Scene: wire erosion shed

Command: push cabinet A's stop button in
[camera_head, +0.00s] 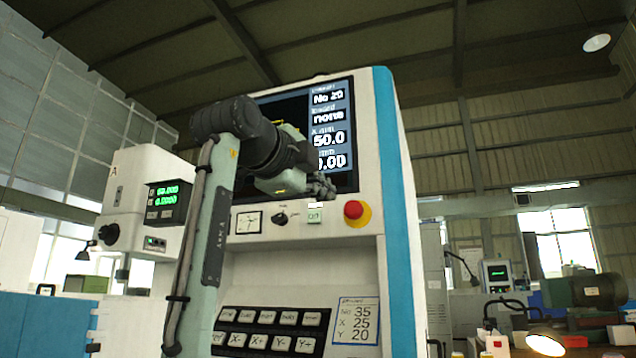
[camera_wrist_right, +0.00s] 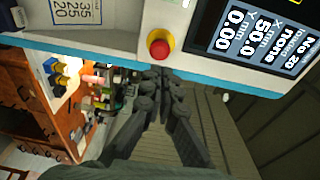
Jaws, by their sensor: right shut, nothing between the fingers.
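The red stop button (camera_head: 354,210) sits on a yellow collar on the front of a white cabinet (camera_head: 400,190) with a blue edge, below and right of its screen. It stands out from the panel. My right gripper (camera_head: 325,189) is shut and empty, in front of the panel, up and left of the button in the head view. In the right wrist view the shut fingertips (camera_wrist_right: 165,72) lie just below the button (camera_wrist_right: 159,44) in the picture; a gap appears between them. I cannot tell the depth of that gap. My left gripper is not in view.
A dial switch (camera_head: 280,217), a small green button (camera_head: 314,215) and a gauge (camera_head: 248,222) are left of the stop button. A keypad (camera_head: 268,330) and a written card (camera_head: 356,321) are below. A white unit (camera_head: 140,190) marked A is at left. A cluttered bench is at right.

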